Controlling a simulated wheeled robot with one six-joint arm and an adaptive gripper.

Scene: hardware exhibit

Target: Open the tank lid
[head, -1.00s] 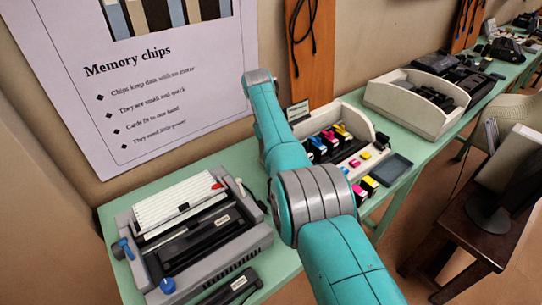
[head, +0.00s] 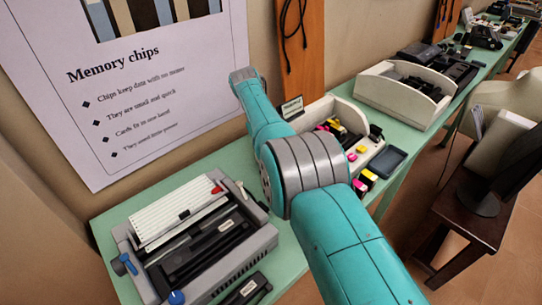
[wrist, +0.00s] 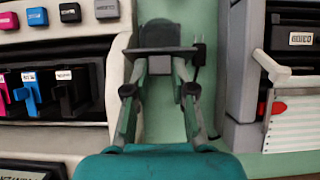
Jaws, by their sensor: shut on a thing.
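My gripper (wrist: 163,68) shows in the wrist view, its two grey fingers drawn together. They are shut on a dark grey piece (wrist: 160,34) with a flat crossbar; I cannot tell whether it is the tank lid. The piece is over the green table strip between the cartridge tray and the grey device. The grey device (head: 262,246) stands at the lower left in the head view, with a white ribbed panel (head: 165,218), blue knobs and a red tab. Its edge shows at right in the wrist view (wrist: 243,100). My arm hides the gripper in the head view.
A white cartridge tray (head: 348,108) stands behind my arm; its cartridges show in the wrist view, including a blue one (wrist: 31,92). A dark shallow dish (head: 388,161) lies beside it. A white bin (head: 405,100) is farther right. A dark stool (head: 470,230) stands off the table.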

